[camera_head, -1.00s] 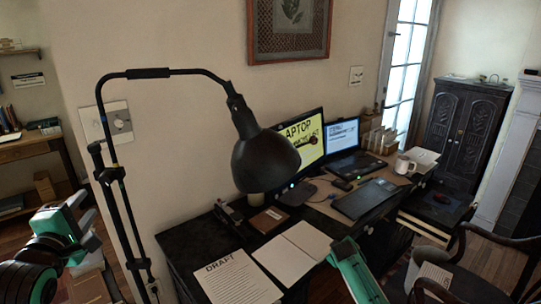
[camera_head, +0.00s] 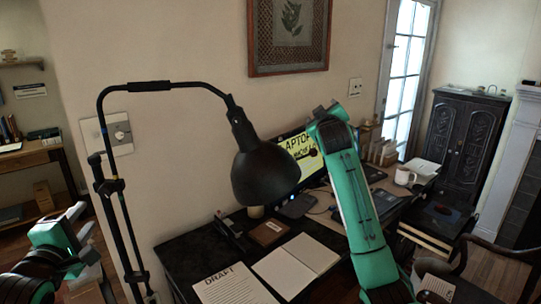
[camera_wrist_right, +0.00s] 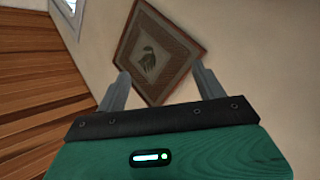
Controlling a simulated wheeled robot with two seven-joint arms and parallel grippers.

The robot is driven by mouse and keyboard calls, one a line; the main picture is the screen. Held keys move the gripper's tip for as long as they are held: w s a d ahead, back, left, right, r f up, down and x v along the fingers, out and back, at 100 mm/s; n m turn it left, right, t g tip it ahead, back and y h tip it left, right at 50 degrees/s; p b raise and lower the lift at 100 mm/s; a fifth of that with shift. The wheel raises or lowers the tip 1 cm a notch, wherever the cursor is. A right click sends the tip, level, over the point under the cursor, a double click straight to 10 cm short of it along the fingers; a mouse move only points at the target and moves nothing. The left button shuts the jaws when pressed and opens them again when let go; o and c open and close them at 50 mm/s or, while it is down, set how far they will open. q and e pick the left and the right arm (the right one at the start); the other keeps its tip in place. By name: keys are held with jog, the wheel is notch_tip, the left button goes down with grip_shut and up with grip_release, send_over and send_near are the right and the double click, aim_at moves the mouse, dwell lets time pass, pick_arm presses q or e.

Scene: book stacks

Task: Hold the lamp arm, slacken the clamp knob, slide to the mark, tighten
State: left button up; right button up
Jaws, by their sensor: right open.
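The black desk lamp (camera_head: 264,172) stands at the left in the head view, its shade hanging over the desk. Its lamp arm (camera_head: 150,87) bends over from a tall upright (camera_head: 106,135). A dark clamp-like fitting (camera_head: 96,159) sits on the upright; which part is the knob is too small to tell. My right gripper (camera_wrist_right: 162,84) is open and empty, pointing toward the wall, right of the lamp shade.
A framed picture (camera_head: 289,35) hangs on the wall. A chair (camera_head: 500,250) stands at the right.

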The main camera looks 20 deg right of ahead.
jog(key=s+a+r+t+y, duration=0.2)
jog(key=s+a+r, duration=0.2)
jog(key=a+r, duration=0.3)
jog(key=n+y, duration=0.1)
jog(key=y, duration=0.3)
send_near(249, 138)
jog(key=w+d+r, duration=0.1)
jog(key=w+d, duration=0.1)
jog(key=w+d+r, duration=0.1)
jog(key=w+d, duration=0.1)
jog(key=w+d+r, duration=0.2)
jog(key=shift+d, duration=0.25)
jog(key=s+a+f+g+y, duration=0.1)
jog(key=s+a+f+y, duration=0.2)
jog(key=s+a, duration=0.3)
jog(key=shift+n, duration=0.3)
jog(key=w, duration=1.2)
jog(key=shift+w, duration=0.35)
